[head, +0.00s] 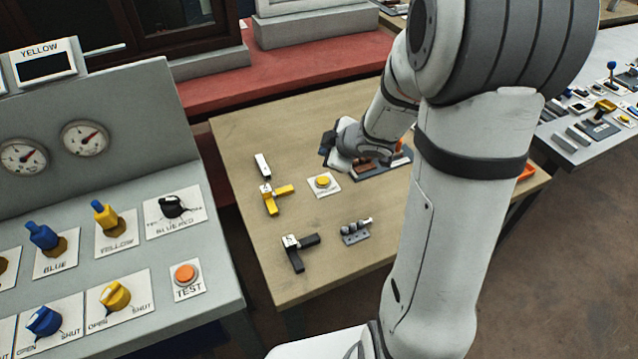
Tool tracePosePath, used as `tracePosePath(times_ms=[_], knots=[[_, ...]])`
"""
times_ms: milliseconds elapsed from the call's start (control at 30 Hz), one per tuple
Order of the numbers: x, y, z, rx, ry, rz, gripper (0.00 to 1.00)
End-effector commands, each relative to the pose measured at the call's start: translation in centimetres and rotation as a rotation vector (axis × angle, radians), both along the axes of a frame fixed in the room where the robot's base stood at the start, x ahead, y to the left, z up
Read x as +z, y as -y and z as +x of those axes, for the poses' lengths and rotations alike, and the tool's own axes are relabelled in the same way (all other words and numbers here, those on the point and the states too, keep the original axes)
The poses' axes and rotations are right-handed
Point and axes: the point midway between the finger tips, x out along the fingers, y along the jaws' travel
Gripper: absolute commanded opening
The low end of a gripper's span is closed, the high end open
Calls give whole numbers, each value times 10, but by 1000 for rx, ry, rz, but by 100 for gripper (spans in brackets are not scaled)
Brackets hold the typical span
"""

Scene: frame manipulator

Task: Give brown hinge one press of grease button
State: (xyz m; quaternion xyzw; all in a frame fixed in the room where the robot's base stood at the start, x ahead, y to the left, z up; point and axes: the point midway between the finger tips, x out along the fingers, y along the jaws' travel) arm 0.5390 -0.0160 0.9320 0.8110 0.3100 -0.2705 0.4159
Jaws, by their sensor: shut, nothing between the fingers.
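A yellow push button (323,181) sits on a small white plate on the wooden table; the plate's lettering is too small to read, so I cannot tell for sure that it is the grease button. A brown piece (368,168), perhaps the brown hinge, lies in a dark tray (386,171) right of the button, partly covered by my arm. My gripper (340,160) is low over the left end of this tray, behind the button and apart from it. Its fingers are small and partly hidden; it is shut and holds nothing.
Yellow (271,200) and black (297,250) handled fittings and a grey metal part (356,231) lie on the table (330,279). A grey control panel with knobs and an orange TEST button (185,274) stands left. My arm hides the table's right side.

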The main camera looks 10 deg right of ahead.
Motion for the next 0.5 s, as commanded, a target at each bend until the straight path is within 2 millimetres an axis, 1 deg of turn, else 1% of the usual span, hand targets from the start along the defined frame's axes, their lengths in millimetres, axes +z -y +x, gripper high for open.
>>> tracePosePath(times_ms=[33,300,500], knots=[[-11,0,0,0,0,0,0],[-49,0,0,1,1,-1,0],[-70,-1,0,0,0,0,0]])
